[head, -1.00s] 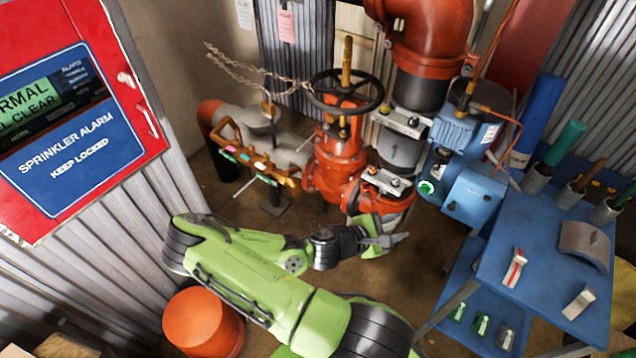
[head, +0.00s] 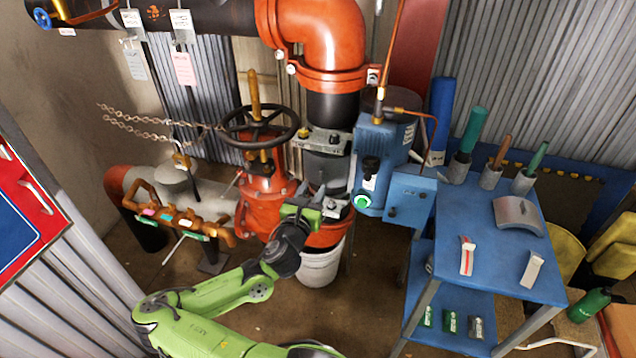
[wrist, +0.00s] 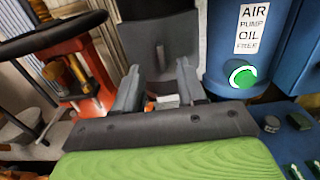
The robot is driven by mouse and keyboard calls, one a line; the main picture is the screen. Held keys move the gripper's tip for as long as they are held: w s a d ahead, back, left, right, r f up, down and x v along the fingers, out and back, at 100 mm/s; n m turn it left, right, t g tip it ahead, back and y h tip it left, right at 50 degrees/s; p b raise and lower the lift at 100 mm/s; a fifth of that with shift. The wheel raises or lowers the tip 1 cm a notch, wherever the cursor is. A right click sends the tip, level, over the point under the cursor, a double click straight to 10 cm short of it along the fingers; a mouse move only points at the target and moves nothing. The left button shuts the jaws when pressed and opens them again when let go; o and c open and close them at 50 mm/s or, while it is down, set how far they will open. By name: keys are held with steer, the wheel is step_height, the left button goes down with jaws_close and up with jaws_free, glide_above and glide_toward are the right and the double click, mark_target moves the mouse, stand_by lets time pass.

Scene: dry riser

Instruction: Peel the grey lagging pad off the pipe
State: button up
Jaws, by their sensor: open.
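The grey lagging pad (head: 325,171) is wrapped on the vertical pipe, between an upper and a lower metal clamp. In the wrist view the pad (wrist: 158,38) fills the top middle, just beyond the fingertips. My gripper (head: 314,208) is raised at the lower clamp (head: 334,207), below the pad. Its two fingers stand apart in the wrist view (wrist: 160,88), with the pad's lower part showing between them. I cannot tell whether a finger touches the pad. The gripper partly hides the lower clamp.
A red valve with a black handwheel (head: 261,126) stands close left. The blue pump (head: 382,150) with a green-ringed button stands close right. A white bucket (head: 322,266) is below. A blue cart (head: 490,262) with a curved grey shell (head: 518,213) is at the right.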

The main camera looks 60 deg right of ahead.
steer(key=d, duration=0.4)
steer(key=w+d, duration=0.1)
steer(key=d, duration=0.1)
steer(key=shift+d, duration=0.2)
steer(key=shift+c, duration=0.4)
steer(key=c, duration=0.6)
jaws_close()
steer(key=shift+a, duration=0.15)
steer(key=b, duration=0.1)
glide_toward(321, 174)
steer(key=shift+a+r, duration=0.15)
steer(key=shift+w, duration=0.15)
